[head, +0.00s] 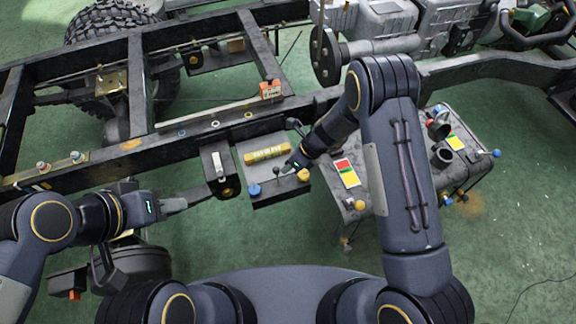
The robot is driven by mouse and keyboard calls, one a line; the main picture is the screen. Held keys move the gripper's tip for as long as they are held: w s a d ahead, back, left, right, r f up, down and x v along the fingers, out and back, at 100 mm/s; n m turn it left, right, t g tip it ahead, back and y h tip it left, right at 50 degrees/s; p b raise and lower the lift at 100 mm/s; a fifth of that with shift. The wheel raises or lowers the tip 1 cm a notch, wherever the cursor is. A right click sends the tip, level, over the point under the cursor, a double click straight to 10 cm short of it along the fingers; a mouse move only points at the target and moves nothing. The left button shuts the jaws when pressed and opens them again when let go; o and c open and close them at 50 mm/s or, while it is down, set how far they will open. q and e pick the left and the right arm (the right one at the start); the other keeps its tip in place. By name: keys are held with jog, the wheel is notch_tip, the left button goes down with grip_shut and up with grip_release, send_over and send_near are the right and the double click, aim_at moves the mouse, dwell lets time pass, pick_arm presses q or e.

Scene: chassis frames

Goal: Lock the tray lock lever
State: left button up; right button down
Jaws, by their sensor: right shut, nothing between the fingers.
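A dark tray (282,196) hangs at the side of the chassis frame, with a yellow labelled bar (266,149) along its back. A small dark lever (277,171) stands on the tray between a blue knob (254,190) and a yellow knob (303,175); I cannot tell whether it is locked. My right gripper (290,167) is shut and empty, its tip over the tray close beside the lever. I cannot tell if they touch. My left gripper (190,203) is left of the tray, pointing right; its fingers are too small to read.
A black box with a pale plate (218,167) stands between my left gripper and the tray. The chassis rail (90,175) runs behind. A panel with a red, yellow and green label (346,173) is to the right. Open green floor (510,230) lies further right.

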jog(key=d+v, duration=0.1)
jog(key=v, duration=1.2)
jog(key=shift+w+f+p, duration=0.25)
jog(key=shift+f+p, duration=0.1)
